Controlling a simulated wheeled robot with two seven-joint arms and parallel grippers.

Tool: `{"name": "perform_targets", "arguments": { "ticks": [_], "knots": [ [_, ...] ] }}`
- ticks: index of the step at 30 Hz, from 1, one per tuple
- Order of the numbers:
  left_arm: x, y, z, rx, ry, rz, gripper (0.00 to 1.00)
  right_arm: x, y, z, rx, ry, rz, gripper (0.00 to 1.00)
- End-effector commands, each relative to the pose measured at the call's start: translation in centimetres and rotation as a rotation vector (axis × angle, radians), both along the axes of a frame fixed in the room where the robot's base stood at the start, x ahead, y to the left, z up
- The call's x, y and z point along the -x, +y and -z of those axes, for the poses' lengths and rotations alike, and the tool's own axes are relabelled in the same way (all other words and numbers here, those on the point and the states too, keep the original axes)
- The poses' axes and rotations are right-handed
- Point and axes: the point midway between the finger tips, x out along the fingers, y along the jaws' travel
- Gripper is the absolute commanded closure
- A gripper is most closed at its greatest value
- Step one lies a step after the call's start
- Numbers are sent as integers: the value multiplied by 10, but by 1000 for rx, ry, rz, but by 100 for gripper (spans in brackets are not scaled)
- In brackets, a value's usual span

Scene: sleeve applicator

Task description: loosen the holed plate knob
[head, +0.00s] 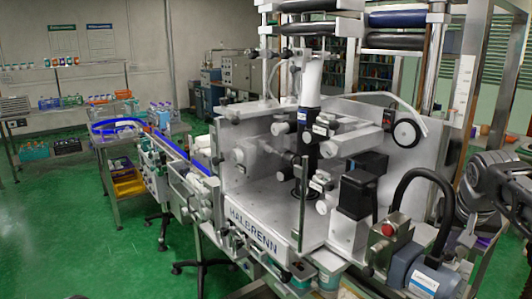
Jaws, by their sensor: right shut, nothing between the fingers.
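The sleeve applicator (262,195) marked HALBRENN fills the middle of the head view. Several round pale knobs sit on its face, among them one at the left (238,156) and one low in the centre (322,207). I cannot tell which one belongs to the holed plate, as the parts are small and overlap. My right gripper (496,180) shows dark at the right edge, partly cut off by the frame. It is shut and empty, apart from the knobs and to the right of the machine. My left gripper is not in view.
A black hose (427,178) arches up from a blue-grey motor (428,275) at the front right. A red button (388,229) is beside it. A thin upright post (303,205) stands before the machine's face. A conveyor (168,148) runs off left. Green floor (70,230) is open at left.

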Motion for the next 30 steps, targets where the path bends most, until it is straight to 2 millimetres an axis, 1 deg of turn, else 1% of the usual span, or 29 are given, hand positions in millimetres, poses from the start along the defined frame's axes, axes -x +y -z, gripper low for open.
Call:
{"name": "perform_targets", "arguments": {
  "ticks": [1,6,9,13,30],
  "knots": [
    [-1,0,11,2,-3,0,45,0,0,13,0,0,0,100],
    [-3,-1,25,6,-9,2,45,0,0,32,0,-1,0,100],
    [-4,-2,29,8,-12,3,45,0,0,38,0,-2,0,100],
    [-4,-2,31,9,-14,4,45,0,0,41,0,-2,0,100],
    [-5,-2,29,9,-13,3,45,-1,-1,40,0,-1,0,100]
  ]
}}
